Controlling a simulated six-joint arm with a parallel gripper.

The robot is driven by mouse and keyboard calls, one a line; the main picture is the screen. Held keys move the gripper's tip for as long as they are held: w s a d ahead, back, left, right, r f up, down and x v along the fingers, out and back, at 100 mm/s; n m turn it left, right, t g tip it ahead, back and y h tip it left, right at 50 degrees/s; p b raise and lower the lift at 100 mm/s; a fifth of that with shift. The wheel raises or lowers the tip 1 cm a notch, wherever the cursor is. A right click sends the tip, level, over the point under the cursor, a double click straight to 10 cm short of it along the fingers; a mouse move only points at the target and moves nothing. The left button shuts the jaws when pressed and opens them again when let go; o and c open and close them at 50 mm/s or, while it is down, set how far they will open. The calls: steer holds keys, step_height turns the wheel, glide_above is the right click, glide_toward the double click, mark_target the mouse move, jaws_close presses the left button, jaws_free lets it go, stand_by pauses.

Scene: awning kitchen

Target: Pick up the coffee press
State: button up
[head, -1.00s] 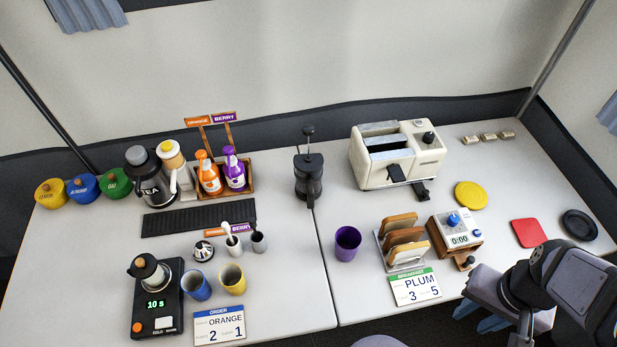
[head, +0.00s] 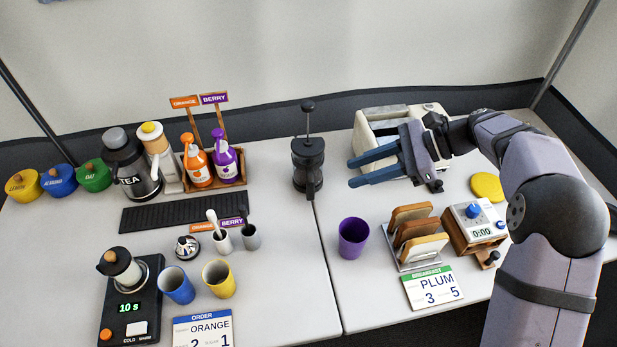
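The coffee press (head: 307,164) is a dark cylinder with a raised plunger rod and black knob. It stands upright at the back middle of the table, near the seam between the two table tops. My gripper (head: 351,172) is to the right of the press, in front of the toaster. Its two blue fingers point left toward the press, spread apart with nothing between them. A gap shows between the fingertips and the press. The press's dark handle shows low on its front side.
The cream toaster (head: 375,127) stands behind my gripper. A purple cup (head: 353,238), toast rack (head: 404,257) and timer box (head: 474,227) stand in front. A wooden caddy (head: 243,171) with orange and purple bottles is left of the press. The table in front of the press is clear.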

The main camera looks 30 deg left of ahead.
steer(key=a+g+y+b, duration=0.1)
steer(key=a+g+y, duration=0.1)
steer(key=a, duration=0.3)
glide_toward(310, 197)
steer(key=a+r, duration=0.2)
steer(key=shift+s+a+f+m, duration=0.4)
steer(key=shift+s+a+f, duration=0.1)
steer(key=shift+s+a, duration=0.3)
steer(key=shift+s+a+f+h, duration=0.2)
steer(key=shift+a+h, duration=0.1)
steer(key=shift+a, duration=0.05)
steer(key=shift+p+x, duration=0.65)
steer(key=shift+x, duration=1.85)
jaws_close()
steer(key=shift+w+a+r, duration=0.1)
